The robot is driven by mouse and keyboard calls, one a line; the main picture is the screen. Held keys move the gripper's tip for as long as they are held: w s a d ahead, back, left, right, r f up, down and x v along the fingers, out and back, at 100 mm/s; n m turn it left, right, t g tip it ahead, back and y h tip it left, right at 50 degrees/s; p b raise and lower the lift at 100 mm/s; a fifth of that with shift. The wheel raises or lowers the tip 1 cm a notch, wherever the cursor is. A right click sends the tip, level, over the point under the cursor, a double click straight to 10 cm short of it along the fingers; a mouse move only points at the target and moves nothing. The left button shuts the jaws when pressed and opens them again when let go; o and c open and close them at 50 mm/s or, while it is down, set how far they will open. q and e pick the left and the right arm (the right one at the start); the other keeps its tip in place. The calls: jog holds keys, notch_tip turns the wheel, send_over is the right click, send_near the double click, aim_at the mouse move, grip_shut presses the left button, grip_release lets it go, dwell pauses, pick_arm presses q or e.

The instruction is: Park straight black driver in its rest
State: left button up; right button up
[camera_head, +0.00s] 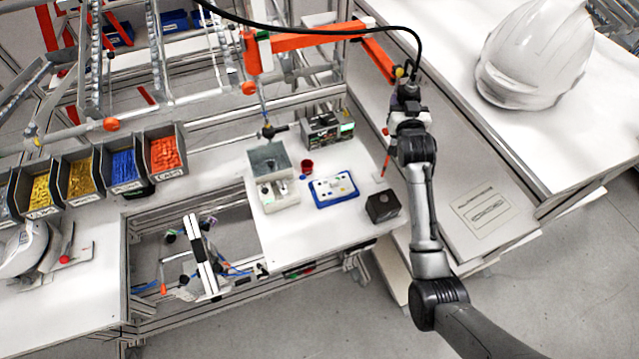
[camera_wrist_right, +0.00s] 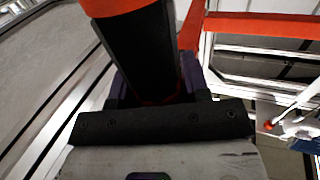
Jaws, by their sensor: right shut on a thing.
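My right gripper (camera_head: 407,92) is at the end of the raised right arm, beside the orange boom at the upper right of the head view. In the right wrist view, its purple fingers (camera_wrist_right: 155,88) are shut around a thick black cylindrical body, which looks like the black driver (camera_wrist_right: 140,50). An orange-red part shows at its top end. In the head view the driver is mostly hidden by the gripper, and a black cable runs to it from the upper left. I cannot make out its rest for certain. My left gripper is not in view.
The orange boom (camera_head: 310,38) and the black cable (camera_head: 330,28) lie close to the right arm. The white bench (camera_head: 330,225) carries a blue-edged tray (camera_head: 334,189), a black box (camera_head: 382,206) and a red cup (camera_head: 307,166). A white helmet (camera_head: 532,55) stands at the upper right.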

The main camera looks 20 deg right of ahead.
jog(key=o, duration=1.2)
jog(key=shift+o, duration=0.9)
jog(key=shift+f, duration=0.15)
jog(key=o, duration=0.4)
jog(key=shift+s+a+r+p, duration=0.15)
jog(key=shift+s+r+p, duration=0.1)
jog(key=shift+s+p, duration=0.2)
jog(key=p+v, duration=0.6)
jog(key=v, duration=0.4)
